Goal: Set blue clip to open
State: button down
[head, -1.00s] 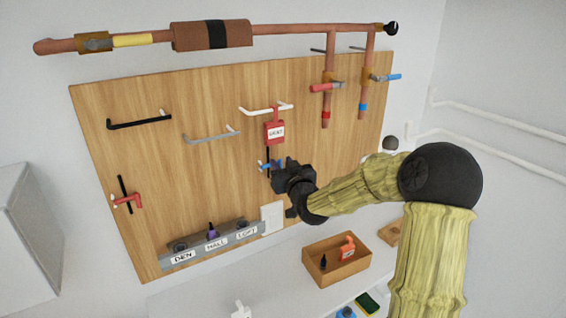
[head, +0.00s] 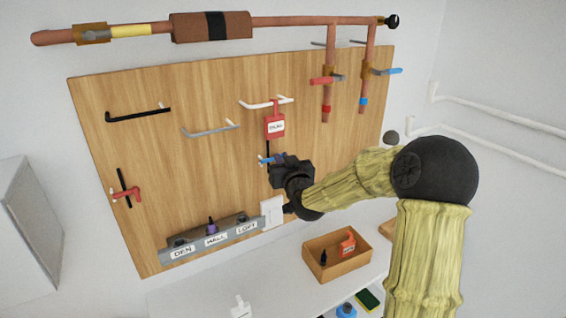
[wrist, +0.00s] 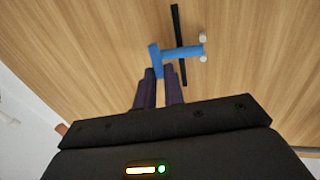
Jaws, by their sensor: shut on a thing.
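The blue clip (head: 264,161) sits on a thin black rod on the wooden board, below the red tag. In the wrist view the blue clip (wrist: 190,51) has one arm crossing the black rod (wrist: 183,70) towards two white pegs (wrist: 203,48). Its other part, a short upright blue piece, reaches between my fingertips. My gripper (head: 279,159) is shut on this piece. In the wrist view my gripper (wrist: 158,72) shows two dark purple fingers, with the clip's end partly hidden between them.
A red tag (head: 275,127) hangs from a white hook just above. A red clip (head: 127,193) is on another black rod at left. A grey labelled rack (head: 207,240) and white plate (head: 272,211) lie below. A wooden box (head: 338,267) stands on the shelf.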

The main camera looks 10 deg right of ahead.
jog(key=s+a+m+g+h+p, duration=0.1)
jog(key=a+m+g+h, duration=0.2)
jog(key=m+g+h, duration=0.2)
jog(key=s+a+m+g+h+p, duration=0.1)
jog(key=s+a+m+g+h, duration=0.1)
jog(key=m+g+h, duration=0.4)
jog(key=shift+s+a+m+h, duration=0.25)
jog(key=shift+a+m+h, duration=0.5)
jog(key=shift+m+h, duration=1.75)
jog(key=shift+n+h, duration=0.8)
jog(key=shift+h, duration=0.1)
jog(key=c, duration=1.5)
grip_release()
jog(key=shift+a, duration=0.1)
